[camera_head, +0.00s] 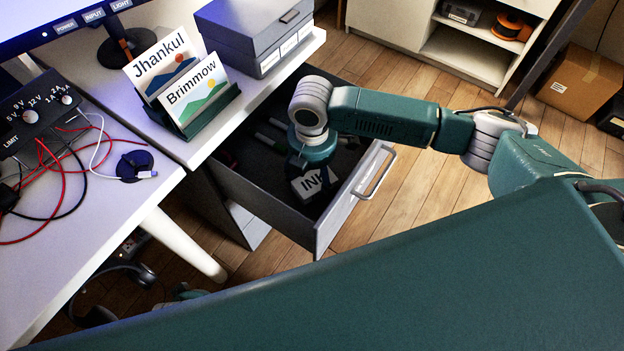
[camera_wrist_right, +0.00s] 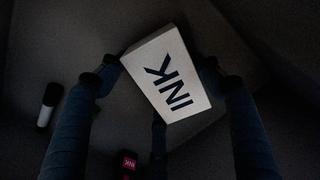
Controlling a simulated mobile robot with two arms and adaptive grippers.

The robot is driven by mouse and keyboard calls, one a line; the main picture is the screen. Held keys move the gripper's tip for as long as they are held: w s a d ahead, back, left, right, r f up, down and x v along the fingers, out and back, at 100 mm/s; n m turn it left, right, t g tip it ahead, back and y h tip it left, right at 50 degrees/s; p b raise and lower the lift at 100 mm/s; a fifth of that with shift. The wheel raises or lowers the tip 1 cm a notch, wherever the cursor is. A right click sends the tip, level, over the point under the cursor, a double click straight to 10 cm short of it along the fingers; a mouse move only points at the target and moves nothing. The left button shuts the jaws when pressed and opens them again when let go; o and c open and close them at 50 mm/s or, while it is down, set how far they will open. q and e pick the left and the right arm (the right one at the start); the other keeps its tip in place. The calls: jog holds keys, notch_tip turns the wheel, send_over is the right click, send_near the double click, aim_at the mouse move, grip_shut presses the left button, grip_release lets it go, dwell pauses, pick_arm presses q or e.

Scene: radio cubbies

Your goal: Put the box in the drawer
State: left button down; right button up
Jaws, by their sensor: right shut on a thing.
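A white box marked INK (camera_head: 312,185) is inside the open drawer (camera_head: 335,216), near its front part. My right gripper (camera_head: 308,172) reaches down into the drawer from above, and its fingers are mostly hidden by the wrist. In the right wrist view the box (camera_wrist_right: 168,74) sits between the two fingertips of my right gripper (camera_wrist_right: 160,75), which touch it on both sides. The box looks tilted in that view. I cannot tell if it rests on the drawer floor. My left gripper is not in view.
Markers (camera_wrist_right: 50,104) and a small dark item with pink lettering (camera_wrist_right: 128,162) lie in the drawer. The drawer's handle (camera_head: 376,172) sticks out at the right. Above the drawer, the desk holds a card stand (camera_head: 205,118) and a grey storage box (camera_head: 250,35).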

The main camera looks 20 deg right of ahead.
aim_at(312, 176)
jog(key=shift+f, duration=0.3)
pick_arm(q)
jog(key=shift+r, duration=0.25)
pick_arm(e)
jog(key=shift+f, duration=0.1)
jog(key=o, duration=1.2)
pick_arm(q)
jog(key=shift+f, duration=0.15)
pick_arm(e)
jog(key=shift+r, duration=0.2)
notch_tip(312, 176, up, 11)
jog(key=p, duration=0.3)
jog(key=shift+f, duration=0.1)
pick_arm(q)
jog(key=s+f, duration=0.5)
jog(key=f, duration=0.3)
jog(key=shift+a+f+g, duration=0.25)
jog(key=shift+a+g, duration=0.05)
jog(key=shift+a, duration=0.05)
pick_arm(e)
jog(key=shift+r, duration=0.55)
